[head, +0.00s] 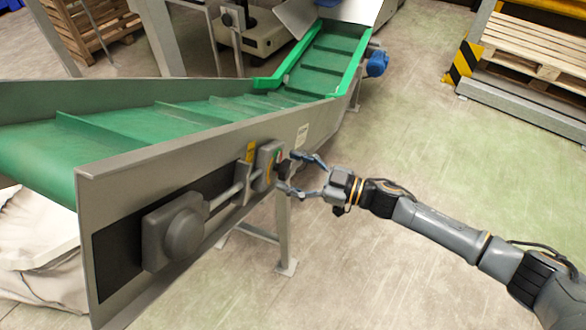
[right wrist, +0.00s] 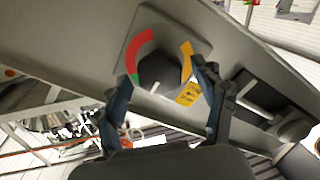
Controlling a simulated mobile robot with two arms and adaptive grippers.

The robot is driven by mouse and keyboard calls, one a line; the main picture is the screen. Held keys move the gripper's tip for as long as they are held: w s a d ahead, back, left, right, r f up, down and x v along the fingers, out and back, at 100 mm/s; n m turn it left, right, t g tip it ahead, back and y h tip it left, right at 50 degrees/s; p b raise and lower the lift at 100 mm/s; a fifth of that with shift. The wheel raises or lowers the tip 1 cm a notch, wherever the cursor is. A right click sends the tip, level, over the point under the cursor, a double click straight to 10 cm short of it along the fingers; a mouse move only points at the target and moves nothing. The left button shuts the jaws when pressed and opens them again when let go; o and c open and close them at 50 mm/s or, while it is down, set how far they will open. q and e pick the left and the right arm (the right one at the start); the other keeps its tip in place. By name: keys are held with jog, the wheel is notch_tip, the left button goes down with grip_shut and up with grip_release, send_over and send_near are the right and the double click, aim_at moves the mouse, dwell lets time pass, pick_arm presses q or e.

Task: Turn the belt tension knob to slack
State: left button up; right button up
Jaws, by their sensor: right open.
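The belt tension knob (head: 284,170) is a dark knob on a grey plate on the side of the conveyor. In the right wrist view the knob (right wrist: 165,72) sits inside a dial with red, orange and green arcs. My right gripper (head: 297,176) is open, with its fingers pointing at the knob. In the right wrist view one finger is on each side of the knob, and I cannot tell whether they touch it. My left gripper is not in view.
The conveyor's green belt (head: 140,125) runs behind its metal side panel (head: 110,190). A tension rod (head: 225,196) and a round grey housing (head: 182,234) lie left of the knob. A support leg (head: 284,235) stands below. The floor (head: 440,150) to the right is clear.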

jog(key=c, duration=1.1)
jog(key=shift+c, duration=0.2)
jog(key=shift+n, duration=0.3)
jog(key=n+b, duration=0.2)
jog(key=n, duration=0.2)
jog(key=shift+f, duration=0.1)
jog(key=n+b, duration=0.1)
jog(key=n, duration=0.4)
jog(key=shift+b, duration=0.4)
jog(key=n+b, duration=0.2)
jog(key=n, duration=0.3)
jog(key=shift+f+n+b, duration=0.1)
jog(key=shift+n+b, duration=0.2)
jog(key=shift+b, duration=0.1)
jog(key=shift+n+b, duration=1.25)
jog(key=shift+n, duration=0.95)
